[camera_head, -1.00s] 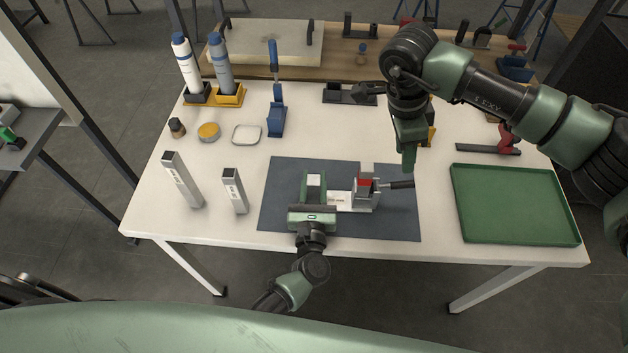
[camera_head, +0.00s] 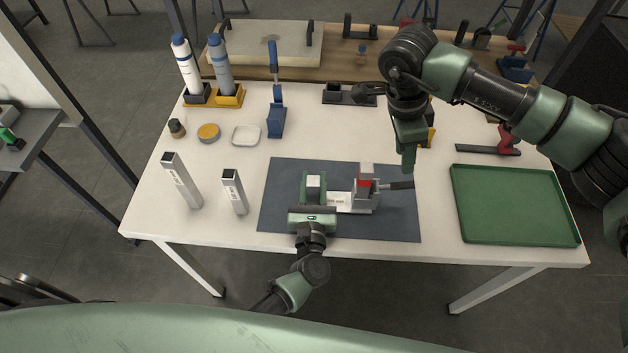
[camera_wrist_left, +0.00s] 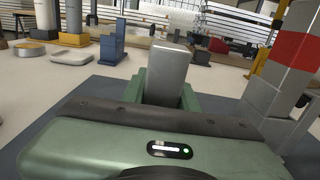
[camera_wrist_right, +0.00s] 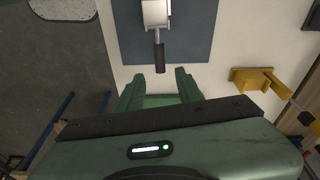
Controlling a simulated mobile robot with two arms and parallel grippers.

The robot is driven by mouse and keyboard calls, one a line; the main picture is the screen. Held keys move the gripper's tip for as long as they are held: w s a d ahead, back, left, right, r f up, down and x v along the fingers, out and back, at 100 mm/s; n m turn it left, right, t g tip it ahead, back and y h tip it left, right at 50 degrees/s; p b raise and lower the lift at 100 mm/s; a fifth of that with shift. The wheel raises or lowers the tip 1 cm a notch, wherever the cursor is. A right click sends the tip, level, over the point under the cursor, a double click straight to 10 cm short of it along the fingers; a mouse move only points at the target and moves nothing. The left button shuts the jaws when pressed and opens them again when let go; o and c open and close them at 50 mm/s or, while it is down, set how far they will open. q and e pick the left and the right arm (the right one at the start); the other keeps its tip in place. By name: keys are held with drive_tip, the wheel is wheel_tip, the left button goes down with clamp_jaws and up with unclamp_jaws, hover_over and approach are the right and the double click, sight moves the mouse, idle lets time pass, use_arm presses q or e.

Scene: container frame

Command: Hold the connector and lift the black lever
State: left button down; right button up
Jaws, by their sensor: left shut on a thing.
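The connector (camera_head: 342,202) lies on the dark mat, with a pale block at its left end and a taller grey block with a red band (camera_head: 364,184) at its right. The black lever (camera_head: 401,185) sticks out to the right of the tall block. It also shows in the right wrist view (camera_wrist_right: 160,58). My left gripper (camera_head: 314,184) is shut on the pale block; the block stands between its fingers in the left wrist view (camera_wrist_left: 166,78). My right gripper (camera_head: 408,164) hangs behind the lever, open and empty. Its fingers (camera_wrist_right: 158,78) point toward the lever, apart from it.
A green tray (camera_head: 575,239) stands at the right of the table. Two grey square posts (camera_head: 182,182) stand at the left. Bottles, a blue clamp (camera_head: 277,122) and small dishes are behind. The dark mat (camera_head: 275,215) is clear around the connector.

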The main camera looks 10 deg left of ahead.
idle(0.4)
drive_tip(key=shift+d, duration=0.1)
drive_tip(key=c, duration=0.4)
drive_tip(key=d+y, duration=0.1)
drive_tip(key=d, duration=0.2)
drive_tip(key=w+d+m+y, duration=0.1)
drive_tip(key=d, duration=0.3)
drive_tip(key=d+m, duration=0.1)
drive_tip(key=d, duration=0.3)
drive_tip(key=shift+w+d+f+g+y, duration=0.15)
drive_tip(key=shift+w+f+g+y, duration=0.05)
drive_tip(key=shift+f+g+y, duration=0.2)
clamp_jaws()
